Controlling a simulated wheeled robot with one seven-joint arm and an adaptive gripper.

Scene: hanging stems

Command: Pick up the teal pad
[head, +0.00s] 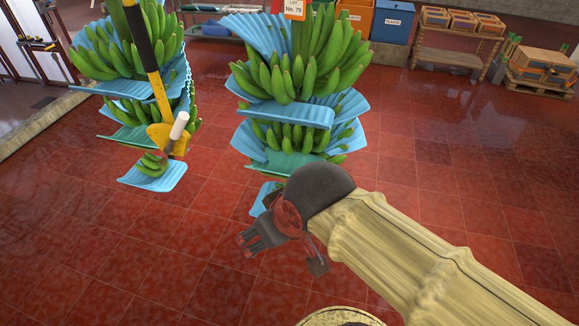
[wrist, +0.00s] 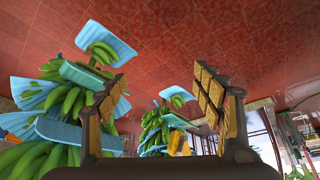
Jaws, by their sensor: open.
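A teal pad (head: 282,168) sticks out low on the right-hand banana stem (head: 303,85), under a hand of green bananas, in the head view. A similar teal pad (head: 128,138) shows on the left stem (head: 128,55). The other pads, such as this one (head: 290,115), are light blue. My gripper (head: 281,258) is below and in front of the right stem, apart from the teal pad. In the wrist view my gripper (wrist: 160,78) has its fingers spread with nothing between them.
A yellow tool with a black handle (head: 152,70) stands before the left stem. My arm covers the lowest part of the right stem. A blue bin (head: 393,22), a shelf of crates (head: 455,45) and a pallet (head: 540,85) are at the back. The red tiled floor at right is clear.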

